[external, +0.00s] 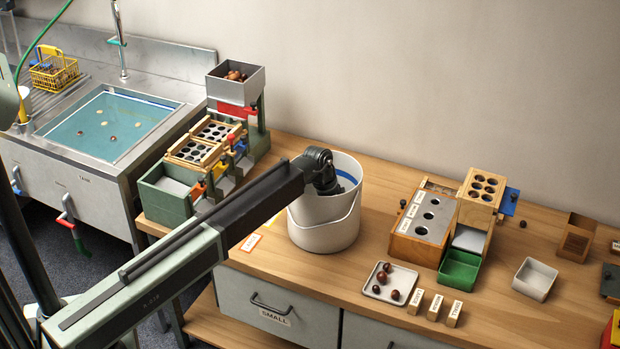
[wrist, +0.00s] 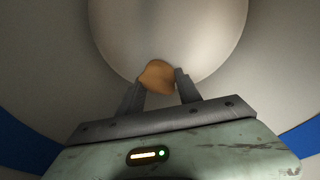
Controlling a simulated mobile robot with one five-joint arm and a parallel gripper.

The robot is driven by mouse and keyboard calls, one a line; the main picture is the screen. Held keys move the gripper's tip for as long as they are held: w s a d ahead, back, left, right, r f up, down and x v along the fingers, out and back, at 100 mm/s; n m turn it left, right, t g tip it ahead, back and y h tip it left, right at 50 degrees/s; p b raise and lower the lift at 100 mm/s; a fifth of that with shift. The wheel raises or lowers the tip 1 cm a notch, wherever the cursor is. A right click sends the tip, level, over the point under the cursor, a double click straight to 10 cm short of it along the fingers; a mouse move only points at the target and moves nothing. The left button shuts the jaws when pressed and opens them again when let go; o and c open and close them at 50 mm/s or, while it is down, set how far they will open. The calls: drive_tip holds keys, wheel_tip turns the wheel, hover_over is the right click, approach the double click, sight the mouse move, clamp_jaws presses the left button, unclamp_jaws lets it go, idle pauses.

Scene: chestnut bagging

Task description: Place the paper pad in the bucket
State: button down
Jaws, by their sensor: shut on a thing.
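The white bucket (external: 325,237) stands on the wooden bench, just right of the middle of the external view. My arm reaches over its rim, and my gripper is hidden inside it there. In the wrist view my gripper (wrist: 159,79) points down into the bucket, whose grey-white wall (wrist: 48,70) and blue band surround it. The fingers are shut on a small tan-orange piece, which I take for the paper pad (wrist: 157,74). The pale round bucket floor lies beyond it. I cannot tell whether the pad touches the floor.
A green and wooden sorting stand (external: 210,150) is left of the bucket, beside the sink (external: 110,125). To the right are a wooden box with holes (external: 425,220), a green tray (external: 459,270), a chestnut tray (external: 390,283) and a white box (external: 535,279). Bench space just right of the bucket is clear.

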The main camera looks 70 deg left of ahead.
drive_tip(key=shift+f, duration=0.95)
drive_tip(key=shift+r, duration=0.3)
drive_tip(key=shift+f, duration=0.2)
drive_tip(key=c, duration=0.8)
unclamp_jaws()
drive_tip(key=shift+r, duration=0.1)
drive_tip(key=p+v, duration=0.3)
drive_tip(key=w+p+v, duration=0.1)
drive_tip(key=p+v, duration=0.6)
drive_tip(key=shift+w+d+r, duration=0.35)
drive_tip(key=shift+w+r, duration=0.05)
drive_tip(key=shift+f, duration=0.15)
